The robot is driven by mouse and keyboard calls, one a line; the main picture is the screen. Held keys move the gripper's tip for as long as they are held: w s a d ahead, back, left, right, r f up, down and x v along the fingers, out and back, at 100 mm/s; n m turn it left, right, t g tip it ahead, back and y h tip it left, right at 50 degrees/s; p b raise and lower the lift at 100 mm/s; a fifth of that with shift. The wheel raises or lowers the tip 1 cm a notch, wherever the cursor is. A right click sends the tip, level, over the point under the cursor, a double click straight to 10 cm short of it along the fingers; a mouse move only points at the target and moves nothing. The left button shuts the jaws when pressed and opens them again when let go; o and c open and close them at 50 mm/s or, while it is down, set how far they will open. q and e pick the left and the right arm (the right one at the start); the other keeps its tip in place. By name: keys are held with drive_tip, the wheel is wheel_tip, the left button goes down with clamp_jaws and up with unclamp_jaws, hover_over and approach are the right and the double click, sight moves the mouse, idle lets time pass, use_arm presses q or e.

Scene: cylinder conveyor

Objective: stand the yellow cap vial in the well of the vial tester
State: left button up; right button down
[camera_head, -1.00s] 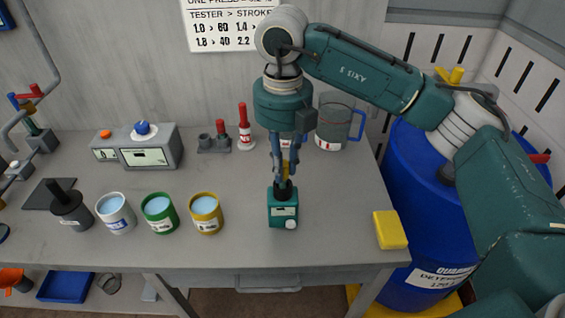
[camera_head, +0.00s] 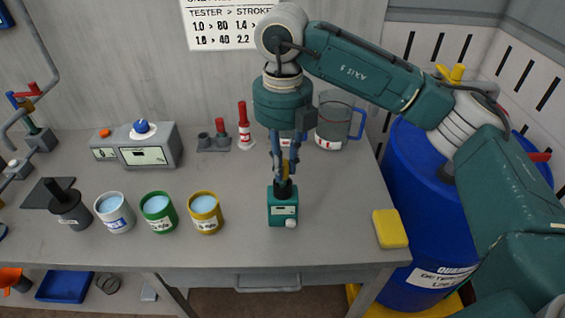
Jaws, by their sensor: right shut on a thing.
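The vial tester is a small teal box (camera_head: 283,212) with a pale display, a white knob and a dark round well on top. It stands on the grey table. My right gripper (camera_head: 285,172) points straight down over the tester's well. It is shut on the yellow cap vial (camera_head: 286,170), of which only a bit of yellow shows between the fingers. The vial's lower part is hidden by the fingers and the well's dark rim, so I cannot tell how deep it sits. My left gripper is out of view.
Blue-filled white (camera_head: 115,214), green (camera_head: 159,214) and yellow (camera_head: 206,214) pots stand left of the tester. A yellow sponge (camera_head: 389,229) lies to the right. A clear jug (camera_head: 336,120) and red-topped bottles (camera_head: 244,128) stand behind. A grey console (camera_head: 152,148) is at the back left.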

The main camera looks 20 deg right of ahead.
drive_tip(key=c, duration=1.5)
unclamp_jaws()
drive_tip(key=shift+r, duration=0.1)
wheel_tip(320, 180, up, 12)
drive_tip(key=shift+f, duration=0.1)
